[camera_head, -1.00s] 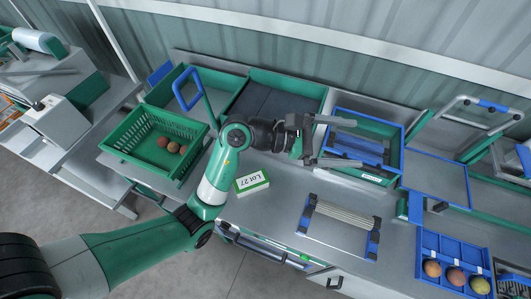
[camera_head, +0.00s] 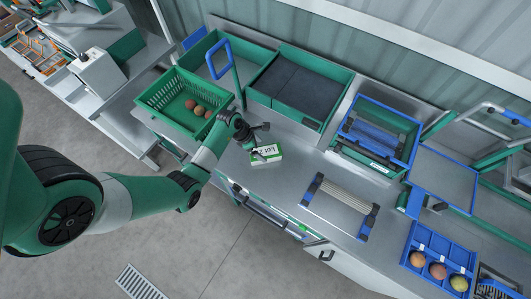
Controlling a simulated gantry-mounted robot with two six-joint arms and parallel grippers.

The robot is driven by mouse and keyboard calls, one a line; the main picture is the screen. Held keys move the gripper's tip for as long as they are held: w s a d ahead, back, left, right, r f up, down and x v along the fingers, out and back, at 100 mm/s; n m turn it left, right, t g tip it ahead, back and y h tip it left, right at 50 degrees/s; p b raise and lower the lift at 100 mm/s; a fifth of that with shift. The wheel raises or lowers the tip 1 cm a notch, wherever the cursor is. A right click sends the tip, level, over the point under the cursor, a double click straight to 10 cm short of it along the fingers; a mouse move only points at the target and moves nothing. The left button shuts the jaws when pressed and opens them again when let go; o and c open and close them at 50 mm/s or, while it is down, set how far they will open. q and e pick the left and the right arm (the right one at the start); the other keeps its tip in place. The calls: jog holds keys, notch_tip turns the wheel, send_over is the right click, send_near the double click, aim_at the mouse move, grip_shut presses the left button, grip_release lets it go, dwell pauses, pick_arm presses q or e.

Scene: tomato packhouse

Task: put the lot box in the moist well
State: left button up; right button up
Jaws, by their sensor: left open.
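The lot box (camera_head: 268,158) is a small white box with green sides and "Lot 2…" visible on top. It lies on the steel bench, tilted in the picture. My left gripper (camera_head: 263,140) is open at the box's left end, with one finger partly over the label. I cannot tell whether it touches the box. Behind stands a green tray (camera_head: 284,110) lined with dark grey pads. To its right is a blue-rimmed green bin (camera_head: 373,172) with a blue rack inside. No readable label shows which is the moist well. My right gripper is out of view.
A green basket (camera_head: 165,117) with several tomatoes stands left of the gripper, beside an upright blue handle (camera_head: 213,62). A slatted rack (camera_head: 340,206) lies right of the box. A blue tray (camera_head: 440,246) holds three fruits at lower right. Bench between box and rack is clear.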

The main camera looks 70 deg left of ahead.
aim_at(265, 151)
pick_arm(q)
jog(key=b+x, duration=0.2)
jog(key=x, duration=0.3)
jog(key=shift+w+f, duration=0.1)
jog(key=shift+f, duration=0.05)
grip_shut()
dwell(0.4)
jog(key=shift+r, duration=0.55)
notch_tip(265, 151, up, 3)
jog(key=shift+d+r+p, duration=0.1)
jog(key=shift+p, duration=0.9)
jog(key=s+d+r+p, duration=0.2)
jog(key=s+d+r, duration=0.6)
jog(key=s+d, duration=0.1)
jog(key=shift+s+d+r, duration=0.15)
jog(key=shift+s+r, duration=0.25)
jog(key=shift+s, duration=0.25)
